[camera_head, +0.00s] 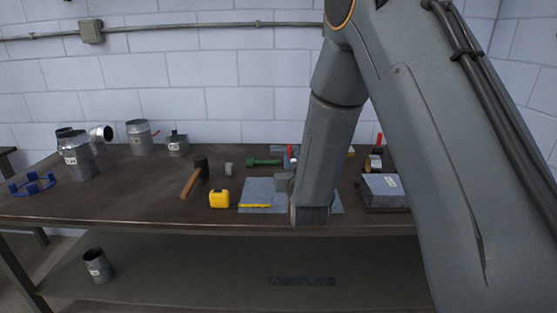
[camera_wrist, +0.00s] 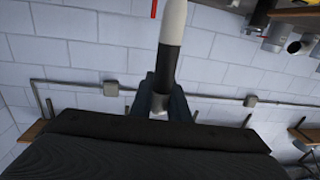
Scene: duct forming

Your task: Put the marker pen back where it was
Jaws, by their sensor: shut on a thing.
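The marker pen (camera_wrist: 168,58), with a black body and a whitish tapered end, stands out of the jaws in the wrist view. My gripper (camera_wrist: 160,100) is shut on its lower part. In the head view my forearm hides most of the gripper and I cannot make out the pen. The wrist hangs over the right part of a grey sheet (camera_head: 262,188) on the workbench (camera_head: 130,200). I cannot tell the pen's height above the bench or its earlier resting place.
A yellow ruler (camera_head: 255,206) lies on the sheet. A yellow tape measure (camera_head: 219,199), a mallet (camera_head: 192,182) and a green tool (camera_head: 264,162) lie nearby. A grey box (camera_head: 383,187) stands right. Duct pieces (camera_head: 78,158) stand left. Bare bench top lies between mallet and ducts.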

